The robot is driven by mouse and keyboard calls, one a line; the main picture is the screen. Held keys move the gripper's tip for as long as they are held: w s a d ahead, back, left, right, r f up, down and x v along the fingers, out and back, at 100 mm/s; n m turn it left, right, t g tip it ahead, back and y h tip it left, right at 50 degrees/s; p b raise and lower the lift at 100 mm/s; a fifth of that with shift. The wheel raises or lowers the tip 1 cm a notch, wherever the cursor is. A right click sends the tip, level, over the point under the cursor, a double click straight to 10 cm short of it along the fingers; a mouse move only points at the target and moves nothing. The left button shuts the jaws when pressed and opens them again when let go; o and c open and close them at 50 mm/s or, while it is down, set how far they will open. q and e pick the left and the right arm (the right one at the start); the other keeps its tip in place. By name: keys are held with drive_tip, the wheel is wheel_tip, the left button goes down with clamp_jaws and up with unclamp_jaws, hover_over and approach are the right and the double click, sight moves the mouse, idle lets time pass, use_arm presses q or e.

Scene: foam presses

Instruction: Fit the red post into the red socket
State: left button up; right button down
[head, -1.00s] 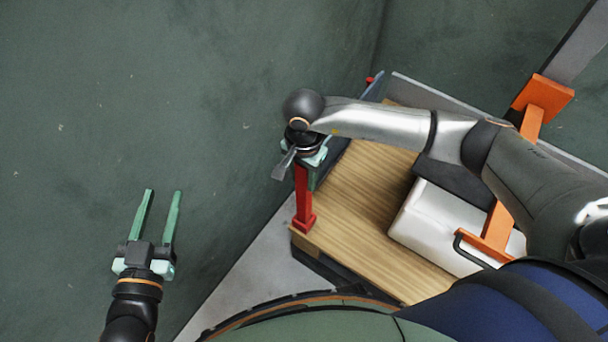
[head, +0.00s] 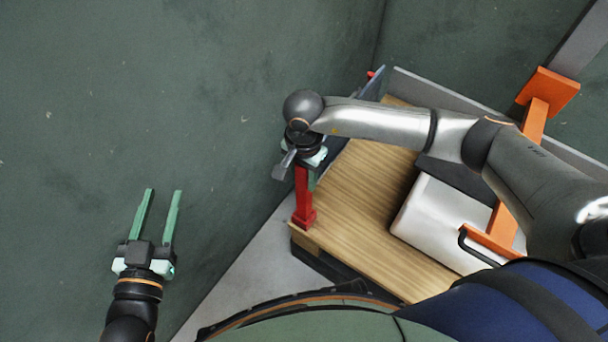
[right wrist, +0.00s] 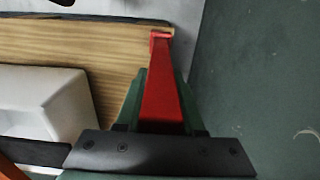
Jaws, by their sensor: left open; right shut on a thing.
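The red post (head: 302,190) stands near upright at the near left corner of the wooden tabletop (head: 365,190). My right gripper (head: 306,160) is above it, shut on its upper part. The right wrist view shows the post (right wrist: 162,90) between the green fingers, running away to the tabletop's edge. A wider red piece (head: 303,219) is at its lower end; I cannot tell whether this is the red socket or the post's own foot. My left gripper (head: 157,222) is open and empty, off to the left, away from the table.
A small red thing (head: 371,73) shows at the table's far left corner. A green wall or floor surface fills the left side.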

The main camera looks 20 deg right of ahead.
drive_tip(key=shift+f+b, duration=0.35)
drive_tip(key=shift+f, duration=0.15)
drive_tip(key=shift+c, duration=2.2)
unclamp_jaws()
drive_tip(key=shift+r, duration=0.1)
wheel_tip(320, 180, up, 12)
drive_tip(key=p, duration=0.3)
drive_tip(key=shift+r, duration=0.25)
